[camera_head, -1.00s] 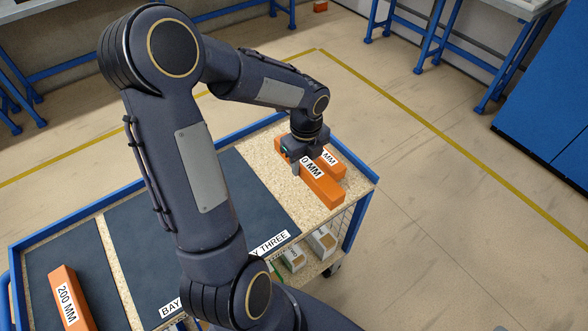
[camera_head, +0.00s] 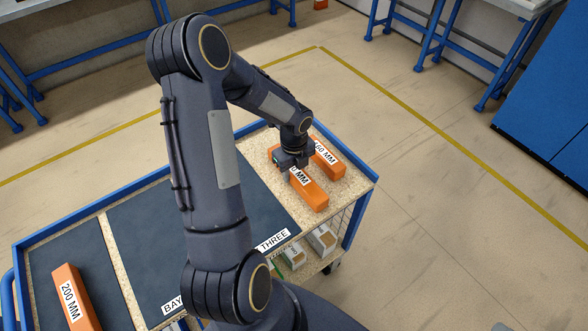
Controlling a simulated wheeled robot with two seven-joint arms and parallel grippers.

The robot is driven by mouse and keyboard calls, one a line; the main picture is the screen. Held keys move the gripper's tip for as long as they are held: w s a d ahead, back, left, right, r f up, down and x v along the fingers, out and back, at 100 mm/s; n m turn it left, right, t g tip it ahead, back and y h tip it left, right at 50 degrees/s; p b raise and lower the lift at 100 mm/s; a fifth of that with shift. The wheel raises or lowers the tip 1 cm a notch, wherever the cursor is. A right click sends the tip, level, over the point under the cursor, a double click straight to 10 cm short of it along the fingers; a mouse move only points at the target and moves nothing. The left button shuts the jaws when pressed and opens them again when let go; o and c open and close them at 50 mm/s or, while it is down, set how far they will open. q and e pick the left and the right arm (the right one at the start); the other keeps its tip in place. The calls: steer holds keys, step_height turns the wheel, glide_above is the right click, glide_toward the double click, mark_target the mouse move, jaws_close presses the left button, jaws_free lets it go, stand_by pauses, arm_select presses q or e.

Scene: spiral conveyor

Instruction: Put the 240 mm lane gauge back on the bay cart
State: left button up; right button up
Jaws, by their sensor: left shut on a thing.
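My left gripper (camera_head: 292,167) is shut on an orange bar gauge (camera_head: 310,191) at the right end of the bay cart (camera_head: 262,172). The gripper covers part of its white label, so only "0 MM" reads. The gauge is over the bare chipboard strip; I cannot tell whether it touches the board. A second orange gauge (camera_head: 327,158) lies just beyond it to the right, its label partly hidden and apparently ending in "60 MM". A gauge marked 200 MM (camera_head: 73,292) lies on the dark mat at the cart's left end. My right gripper is not in view.
The wide dark mat (camera_head: 150,225) in the cart's middle looks clear where visible; my left arm hides part of it. The cart has a blue raised rim. Small boxes (camera_head: 321,239) stand on its lower shelf. A blue cabinet (camera_head: 545,120) stands at the right, with open floor between.

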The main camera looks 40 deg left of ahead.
mark_target(294, 169)
arm_select(q)
steer(key=shift+f, duration=0.25)
steer(key=o, duration=0.9)
steer(key=shift+r, duration=0.1)
steer(key=shift+c, duration=0.2)
steer(key=s+d+r+n+t, duration=0.1)
steer(key=s+r+n, duration=0.1)
steer(key=r, duration=0.7)
steer(key=s+d+r+n, duration=0.2)
steer(key=r+n, duration=0.1)
steer(key=r, duration=0.5)
steer(key=s+d+r+n+t+h, duration=0.2)
steer(key=s+d+n, duration=0.3)
steer(key=s+n, duration=0.2)
steer(key=s+d+r+n+t+h, duration=0.1)
steer(key=s+d+r+n+t, duration=0.1)
steer(key=s+d+n, duration=0.4)
steer(key=s+n, duration=0.1)
steer(key=n, duration=0.4)
steer(key=shift+r+t+h, duration=0.2)
steer(key=shift+t+h, duration=0.1)
steer(key=shift+h, duration=0.1)
steer(key=shift+d, duration=0.1)
